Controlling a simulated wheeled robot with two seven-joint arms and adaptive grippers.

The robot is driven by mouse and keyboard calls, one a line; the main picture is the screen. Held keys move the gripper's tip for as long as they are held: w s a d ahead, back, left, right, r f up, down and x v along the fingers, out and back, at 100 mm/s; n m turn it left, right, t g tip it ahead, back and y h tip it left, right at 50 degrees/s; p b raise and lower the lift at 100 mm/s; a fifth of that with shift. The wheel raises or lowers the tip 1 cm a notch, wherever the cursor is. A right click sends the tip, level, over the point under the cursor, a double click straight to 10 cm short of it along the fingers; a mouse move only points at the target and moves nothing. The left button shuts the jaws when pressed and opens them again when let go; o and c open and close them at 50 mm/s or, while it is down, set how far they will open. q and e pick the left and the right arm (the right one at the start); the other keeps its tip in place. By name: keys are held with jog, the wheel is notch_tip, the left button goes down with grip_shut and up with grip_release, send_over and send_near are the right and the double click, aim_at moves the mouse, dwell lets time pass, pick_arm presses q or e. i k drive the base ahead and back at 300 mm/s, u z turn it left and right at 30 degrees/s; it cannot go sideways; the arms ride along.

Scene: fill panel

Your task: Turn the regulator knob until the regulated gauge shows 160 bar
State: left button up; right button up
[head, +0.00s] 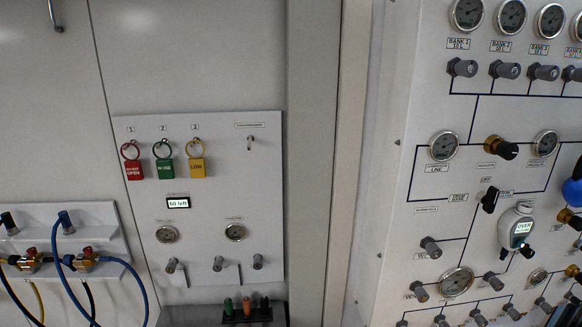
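The regulator knob (502,147), black on a brass body, sticks out of the white fill panel (400,215) on the right of the head view. A round gauge (546,143) sits just right of the knob, with a small label below it that I cannot read clearly; it appears to be the regulated gauge. Its needle and scale are too small to read. Another gauge (443,146), whose label ends in "LINE", sits left of the knob. Neither of my grippers shows in the head view, and nothing touches the knob.
Bank gauges and grey valves line the panel's top. Left, a smaller board (215,120) holds red, green and yellow tags. Hoses (70,270) hang at far left.

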aim_at(508, 151)
jog(key=z, duration=1.3)
